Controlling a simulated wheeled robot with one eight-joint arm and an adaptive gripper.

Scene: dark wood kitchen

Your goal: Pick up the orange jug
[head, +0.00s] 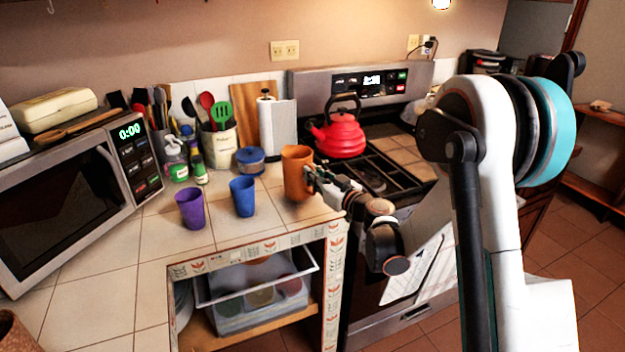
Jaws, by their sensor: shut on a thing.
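The orange jug (296,172) stands upright at the right end of the tiled counter, close to the stove. My gripper (312,180) reaches in from the right and is shut on the right side of the jug. The fingertips are small here and partly hidden against the jug. I cannot tell whether the jug's base touches the counter or is slightly above it.
A purple cup (191,208) and a blue cup (243,196) stand left of the jug. A blue-lidded container (250,160) and a paper towel roll (277,127) are behind. A red kettle (340,135) sits on the stove. A microwave (70,195) fills the left.

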